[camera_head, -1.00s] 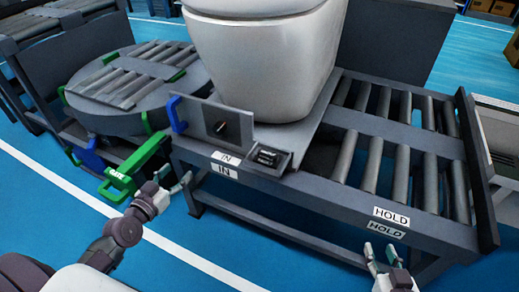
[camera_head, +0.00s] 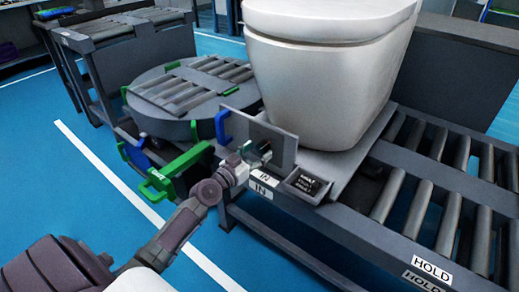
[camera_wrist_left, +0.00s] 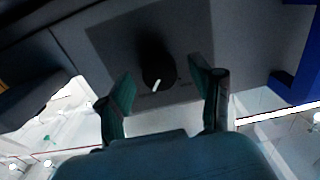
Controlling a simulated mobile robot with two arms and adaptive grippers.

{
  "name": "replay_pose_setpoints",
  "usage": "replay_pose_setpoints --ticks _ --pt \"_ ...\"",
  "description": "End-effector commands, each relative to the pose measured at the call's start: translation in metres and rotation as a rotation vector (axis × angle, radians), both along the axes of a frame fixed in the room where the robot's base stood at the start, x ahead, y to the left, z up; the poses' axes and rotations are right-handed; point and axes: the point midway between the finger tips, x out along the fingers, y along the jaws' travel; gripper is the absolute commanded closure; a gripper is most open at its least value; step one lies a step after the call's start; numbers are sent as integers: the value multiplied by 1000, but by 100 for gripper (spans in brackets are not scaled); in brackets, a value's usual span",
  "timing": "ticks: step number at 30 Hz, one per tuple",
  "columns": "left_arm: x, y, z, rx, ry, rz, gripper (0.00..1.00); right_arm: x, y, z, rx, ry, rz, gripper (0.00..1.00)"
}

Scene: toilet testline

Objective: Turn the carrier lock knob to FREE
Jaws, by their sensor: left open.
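The carrier lock knob (camera_wrist_left: 158,66) is round and black with a white pointer mark, in the left wrist view. It sits on a grey upright plate (camera_wrist_left: 85,55), which also shows in the head view (camera_head: 284,150). The mark slants up to the right, at the knob's lower part; lettering by it is too small to read. My left gripper (camera_head: 257,151) is open in front of the plate, its fingers on either side of the knob, with no clear contact visible. In the head view the gripper largely hides the knob. My right gripper is out of view.
A white toilet (camera_head: 322,80) stands on the carrier behind the plate. A blue handle (camera_head: 221,127) is left of the plate and a green handle (camera_head: 175,172) is lower left. Rollers extend right, labelled HOLD.

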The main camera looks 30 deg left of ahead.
Motion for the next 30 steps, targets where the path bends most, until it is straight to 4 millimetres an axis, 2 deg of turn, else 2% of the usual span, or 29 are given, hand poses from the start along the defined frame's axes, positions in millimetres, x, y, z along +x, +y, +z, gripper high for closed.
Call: replay_pose_setpoints --ticks 5,14,24,30 --pt "13 -2 0 -2 0 -1 35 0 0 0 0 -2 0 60" --pt "14 -2 0 -1 1 -1 36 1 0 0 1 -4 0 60" --pt "14 -1 0 -1 1 -1 93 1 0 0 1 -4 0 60" --pt "14 -1 0 -12 2 -1 94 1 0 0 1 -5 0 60"
